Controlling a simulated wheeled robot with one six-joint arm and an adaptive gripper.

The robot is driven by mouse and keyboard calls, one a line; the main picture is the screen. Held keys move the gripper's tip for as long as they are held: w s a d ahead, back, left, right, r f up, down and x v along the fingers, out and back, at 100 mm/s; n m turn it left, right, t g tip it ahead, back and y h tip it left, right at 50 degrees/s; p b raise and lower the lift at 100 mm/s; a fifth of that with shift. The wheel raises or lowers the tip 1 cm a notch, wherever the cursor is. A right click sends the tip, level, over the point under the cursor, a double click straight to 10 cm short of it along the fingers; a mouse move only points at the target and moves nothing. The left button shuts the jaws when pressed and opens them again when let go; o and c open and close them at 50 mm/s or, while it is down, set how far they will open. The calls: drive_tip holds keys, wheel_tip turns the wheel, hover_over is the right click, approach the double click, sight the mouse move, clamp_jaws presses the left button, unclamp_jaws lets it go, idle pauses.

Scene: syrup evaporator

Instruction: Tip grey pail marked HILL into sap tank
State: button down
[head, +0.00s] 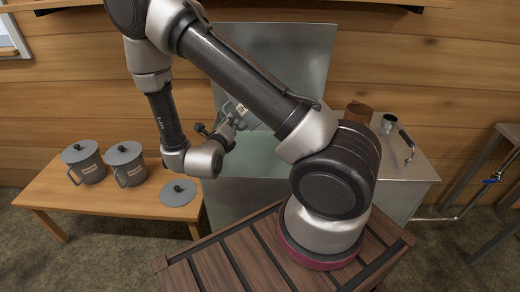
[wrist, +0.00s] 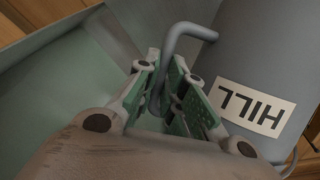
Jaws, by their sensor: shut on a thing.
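The grey pail marked HILL (wrist: 250,70) fills the right of the wrist view, its label upside down in that picture. My gripper (wrist: 172,95) is shut on the pail's side handle (wrist: 165,60). In the head view my gripper (head: 222,132) is beside the sap tank's opening, and a bit of the pail (head: 240,110) shows behind my arm. The pail's tilt and contents cannot be told. The sap tank (head: 258,160) is metal with a pale green inside and a raised lid (head: 285,60). The tank's green wall (wrist: 60,110) lies left in the wrist view.
A wooden bench (head: 60,205) at left holds two lidded grey pails (head: 87,165) (head: 127,167) and a loose grey lid (head: 180,192). A brown pot (head: 359,112) and a small metal cup (head: 389,123) stand on the metal top right of the opening.

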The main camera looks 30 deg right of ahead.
drive_tip(key=shift+s+d+r+m+t+h+b, duration=0.15)
drive_tip(key=shift+s+r+m+t+b, duration=0.15)
drive_tip(key=shift+m+b, duration=0.3)
drive_tip(key=shift+s+d+r+m+t+h+b, duration=0.1)
drive_tip(key=shift+s+r+m+t+h+b, duration=0.1)
drive_tip(key=shift+r+m+b, duration=0.3)
idle(0.7)
drive_tip(key=shift+w+f+b, duration=0.1)
drive_tip(key=shift+b, duration=0.7)
